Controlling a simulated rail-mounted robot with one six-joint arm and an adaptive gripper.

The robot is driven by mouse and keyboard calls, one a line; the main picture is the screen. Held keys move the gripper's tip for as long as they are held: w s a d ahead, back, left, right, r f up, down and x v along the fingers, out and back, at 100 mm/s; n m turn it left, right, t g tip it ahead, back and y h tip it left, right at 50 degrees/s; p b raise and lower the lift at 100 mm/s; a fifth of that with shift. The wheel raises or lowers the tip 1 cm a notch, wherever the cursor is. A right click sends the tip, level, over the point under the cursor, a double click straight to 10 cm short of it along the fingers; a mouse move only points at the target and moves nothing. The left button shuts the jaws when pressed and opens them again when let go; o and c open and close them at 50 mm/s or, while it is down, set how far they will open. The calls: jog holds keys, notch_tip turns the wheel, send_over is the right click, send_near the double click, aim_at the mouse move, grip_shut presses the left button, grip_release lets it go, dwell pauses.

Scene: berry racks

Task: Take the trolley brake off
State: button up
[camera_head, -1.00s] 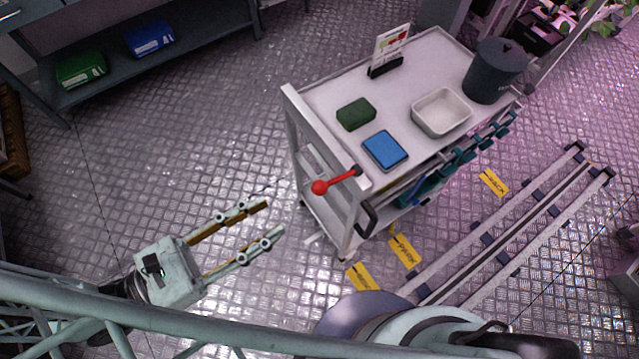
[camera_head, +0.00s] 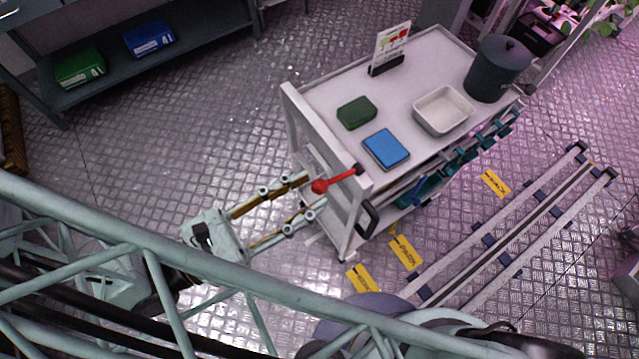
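The trolley (camera_head: 322,89) stands right of centre, a pale cart with an upright end frame at its left. Its brake lever is red with a round knob (camera_head: 319,186). The lever runs from the frame's right post out to the left. My gripper (camera_head: 314,194) comes in from the lower left with its two long fingers spread apart. In the picture the knob lies between the fingertips, one above and one below it. I cannot tell whether either finger touches it. Part of my arm crosses the lower picture.
On the trolley top are a green block (camera_head: 357,112), a blue pad (camera_head: 386,149), a white tray (camera_head: 419,119), a dark lidded pot (camera_head: 497,68) and a sign card (camera_head: 391,45). Floor rails (camera_head: 520,230) and yellow labels (camera_head: 405,252) lie at right. The floor left of the trolley is clear.

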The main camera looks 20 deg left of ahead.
aim_at(313, 190)
jog(key=shift+x, duration=1.8)
grip_shut()
